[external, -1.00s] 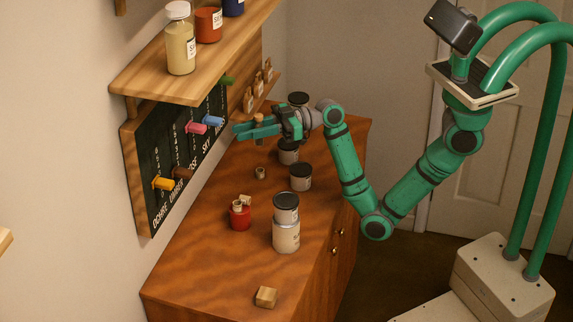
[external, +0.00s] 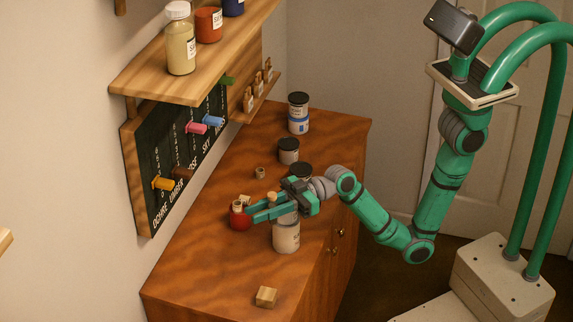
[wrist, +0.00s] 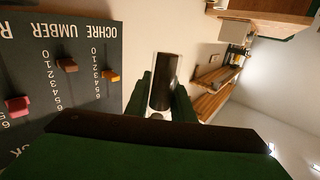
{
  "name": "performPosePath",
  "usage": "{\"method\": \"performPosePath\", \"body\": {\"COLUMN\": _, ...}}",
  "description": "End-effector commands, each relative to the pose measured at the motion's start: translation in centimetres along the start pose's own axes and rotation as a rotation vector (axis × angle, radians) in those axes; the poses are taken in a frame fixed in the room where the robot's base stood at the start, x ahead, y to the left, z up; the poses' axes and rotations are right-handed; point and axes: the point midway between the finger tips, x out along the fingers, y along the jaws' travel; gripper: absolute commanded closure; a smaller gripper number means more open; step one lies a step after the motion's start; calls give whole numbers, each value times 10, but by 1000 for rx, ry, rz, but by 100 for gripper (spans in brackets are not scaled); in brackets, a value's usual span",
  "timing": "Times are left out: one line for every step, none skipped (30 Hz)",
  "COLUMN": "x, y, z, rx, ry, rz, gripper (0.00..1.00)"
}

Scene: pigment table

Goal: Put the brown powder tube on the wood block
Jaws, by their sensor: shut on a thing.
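My gripper (external: 262,211) is shut on the brown powder tube, over the middle of the wooden cabinet top. In the external view only the tube's pale upper end (external: 271,197) shows above the fingers. In the wrist view the clear tube with dark brown powder (wrist: 165,82) stands between the two green fingers. The wood block (external: 266,297) lies on the near end of the cabinet top, apart from and nearer the camera than my gripper. Nothing is seen on top of it.
A red jar (external: 239,221) stands close by my fingertips. A pale tin (external: 286,237) stands beneath my gripper, its top partly hidden. More tins (external: 288,151) stand farther back. A slider board (external: 168,150) and shelf (external: 190,75) are on the left wall. The cabinet top around the block is clear.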

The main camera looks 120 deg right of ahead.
Motion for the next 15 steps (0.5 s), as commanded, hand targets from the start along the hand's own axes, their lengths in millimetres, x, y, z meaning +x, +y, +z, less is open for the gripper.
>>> {"method": "performPosePath", "body": {"x": -2, "y": -12, "z": 17, "rx": -2, "ry": -9, "rz": 3, "gripper": 100}}
{"method": "performPosePath", "body": {"x": -2, "y": -16, "z": 24, "rx": -2, "ry": -9, "rz": 10, "gripper": 100}}
{"method": "performPosePath", "body": {"x": -4, "y": -23, "z": 34, "rx": -5, "ry": -10, "rz": 17, "gripper": 100}}
{"method": "performPosePath", "body": {"x": -5, "y": -28, "z": 42, "rx": -7, "ry": -10, "rz": 23, "gripper": 100}}
{"method": "performPosePath", "body": {"x": -7, "y": -32, "z": 50, "rx": -9, "ry": -10, "rz": 29, "gripper": 100}}
{"method": "performPosePath", "body": {"x": -10, "y": -38, "z": 60, "rx": -10, "ry": -10, "rz": 36, "gripper": 100}}
{"method": "performPosePath", "body": {"x": -11, "y": -43, "z": 67, "rx": -12, "ry": -8, "rz": 40, "gripper": 100}}
{"method": "performPosePath", "body": {"x": -13, "y": -46, "z": 74, "rx": -13, "ry": -8, "rz": 44, "gripper": 100}}
{"method": "performPosePath", "body": {"x": -16, "y": -52, "z": 82, "rx": -15, "ry": -7, "rz": 48, "gripper": 100}}
{"method": "performPosePath", "body": {"x": -18, "y": -55, "z": 88, "rx": -16, "ry": -7, "rz": 51, "gripper": 100}}
{"method": "performPosePath", "body": {"x": -20, "y": -59, "z": 94, "rx": -17, "ry": -7, "rz": 53, "gripper": 100}}
{"method": "performPosePath", "body": {"x": -22, "y": -63, "z": 100, "rx": -17, "ry": -5, "rz": 57, "gripper": 100}}
{"method": "performPosePath", "body": {"x": -24, "y": -67, "z": 105, "rx": -18, "ry": -5, "rz": 57, "gripper": 100}}
{"method": "performPosePath", "body": {"x": -26, "y": -70, "z": 109, "rx": -19, "ry": -4, "rz": 59, "gripper": 100}}
{"method": "performPosePath", "body": {"x": -28, "y": -74, "z": 115, "rx": -19, "ry": -3, "rz": 61, "gripper": 100}}
